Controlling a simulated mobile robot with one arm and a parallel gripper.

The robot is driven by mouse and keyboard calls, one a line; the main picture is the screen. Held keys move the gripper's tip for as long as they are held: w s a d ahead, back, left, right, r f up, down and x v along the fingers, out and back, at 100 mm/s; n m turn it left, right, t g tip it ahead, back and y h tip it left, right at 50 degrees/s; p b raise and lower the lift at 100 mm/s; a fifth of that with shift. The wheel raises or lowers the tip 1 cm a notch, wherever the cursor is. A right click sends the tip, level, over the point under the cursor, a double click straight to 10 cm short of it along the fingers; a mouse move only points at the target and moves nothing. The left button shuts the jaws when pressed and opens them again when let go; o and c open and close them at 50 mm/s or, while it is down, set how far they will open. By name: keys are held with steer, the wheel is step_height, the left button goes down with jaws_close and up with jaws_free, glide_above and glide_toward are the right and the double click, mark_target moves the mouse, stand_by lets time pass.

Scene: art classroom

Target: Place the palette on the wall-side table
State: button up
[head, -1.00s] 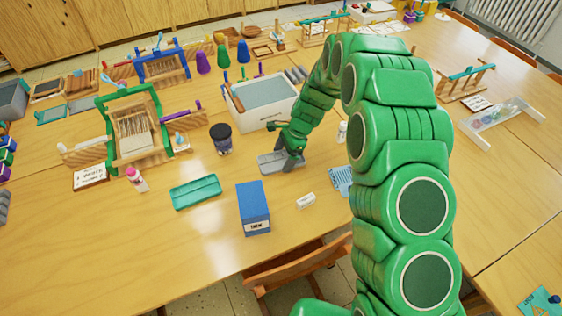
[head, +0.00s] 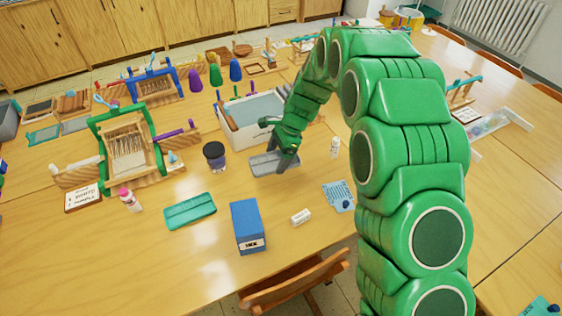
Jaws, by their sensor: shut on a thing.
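A small grey rectangular tray-like thing (head: 262,165), which looks like the palette, is at my gripper (head: 285,168) in the middle of the large wooden table (head: 140,255). My gripper is shut on its right part, and the fingers hide part of it. It appears to be held slightly above the tabletop, though the gap is hard to see. Which table is the wall-side one is not clear; wooden cabinets (head: 190,30) line the back wall and a radiator (head: 505,40) is at the right wall.
A white bin (head: 240,133) stands just behind the grey thing. A dark-lidded jar (head: 214,157), teal case (head: 190,211), blue box (head: 247,227), white eraser-like block (head: 300,217) and white bottle (head: 334,148) stand around it. A loom (head: 125,150) is left. A chair (head: 295,285) is at the front edge.

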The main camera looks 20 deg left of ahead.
steer(key=shift+w+r, duration=0.1)
steer(key=shift+r, duration=0.75)
steer(key=shift+w+d, duration=0.1)
steer(key=shift+d, duration=0.15)
steer(key=w+d+m+t, duration=0.2)
steer(key=w+d+m, duration=0.45)
steer(key=d, duration=0.85)
steer(key=w+d+r+m+t, duration=0.15)
steer(key=d+m, duration=0.35)
steer(key=d, duration=1.5)
steer(key=d+r+m+t, duration=0.25)
steer(key=d+m, duration=0.25)
steer(key=d, duration=1.5)
steer(key=w+d+f, duration=0.1)
steer(key=w+f, duration=0.2)
steer(key=w, duration=0.1)
steer(key=w+d+f, duration=0.1)
steer(key=w+f, duration=0.2)
steer(key=w, duration=0.1)
steer(key=w+d+f, duration=0.1)
steer(key=w+f, duration=0.2)
steer(key=w, duration=0.1)
steer(key=shift+w+d+f, duration=0.15)
steer(key=shift+w+d, duration=0.15)
steer(key=shift+d, duration=0.1)
steer(key=shift+w+d+f, duration=0.15)
steer(key=shift+w+f, duration=0.4)
steer(key=shift+f, duration=1.7)
